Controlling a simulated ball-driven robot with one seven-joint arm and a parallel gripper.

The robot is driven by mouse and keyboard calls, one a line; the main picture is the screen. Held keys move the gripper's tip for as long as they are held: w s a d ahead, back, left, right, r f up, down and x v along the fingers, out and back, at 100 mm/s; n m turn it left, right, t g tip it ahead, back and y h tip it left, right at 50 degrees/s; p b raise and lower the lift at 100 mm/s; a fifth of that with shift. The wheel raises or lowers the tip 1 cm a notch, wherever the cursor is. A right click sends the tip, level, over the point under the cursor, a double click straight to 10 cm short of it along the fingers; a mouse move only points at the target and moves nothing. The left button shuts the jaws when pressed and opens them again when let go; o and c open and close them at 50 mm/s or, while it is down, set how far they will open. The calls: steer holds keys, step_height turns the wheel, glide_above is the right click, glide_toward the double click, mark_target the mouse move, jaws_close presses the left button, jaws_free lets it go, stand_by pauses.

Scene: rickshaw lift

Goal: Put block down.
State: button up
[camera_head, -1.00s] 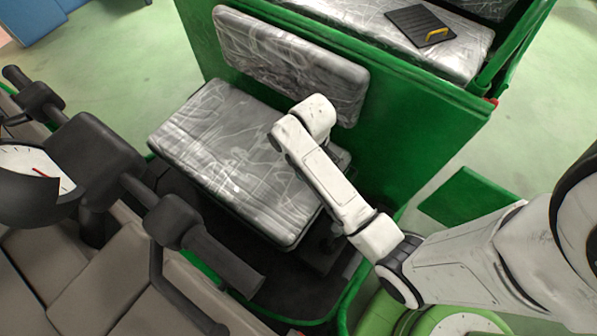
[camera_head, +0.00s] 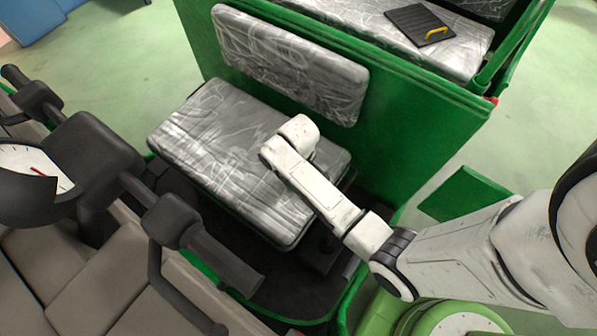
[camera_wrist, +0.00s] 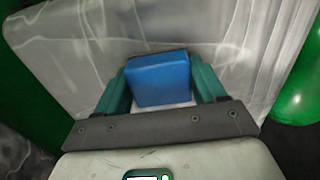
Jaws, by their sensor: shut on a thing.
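A blue block (camera_wrist: 160,78) is held between the two green fingers of my gripper (camera_wrist: 163,88) in the wrist view. My gripper is shut on it. Behind the block is the grey, plastic-wrapped driver's seat cushion (camera_head: 215,150), which also fills much of the wrist view (camera_wrist: 75,45). A pale patch shows just below the block in the wrist view. In the head view my arm reaches over the right part of the cushion, and its own links hide the gripper and the block. I cannot tell whether the block touches the cushion.
A padded backrest (camera_head: 290,65) stands behind the cushion on a green panel (camera_head: 420,130). Black handlebars (camera_head: 160,215) and a gauge (camera_head: 35,170) are at the left. A dark board with a yellow handle (camera_head: 420,25) lies on the rear seat. The cushion's left part is clear.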

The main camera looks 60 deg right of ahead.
steer(key=o, duration=1.1)
step_height(320, 180, up, 12)
steer(key=shift+m+t, duration=0.3)
steer(key=shift+t, duration=0.2)
steer(key=s+a, duration=0.2)
steer(key=s, duration=0.2)
steer(key=s+a, duration=0.2)
steer(key=s, duration=0.3)
steer(key=s+a+r, duration=0.1)
steer(key=s, duration=0.4)
steer(key=shift+s+a+r+p, duration=0.1)
steer(key=shift+s+a+p, duration=0.1)
steer(key=shift+a+p, duration=0.15)
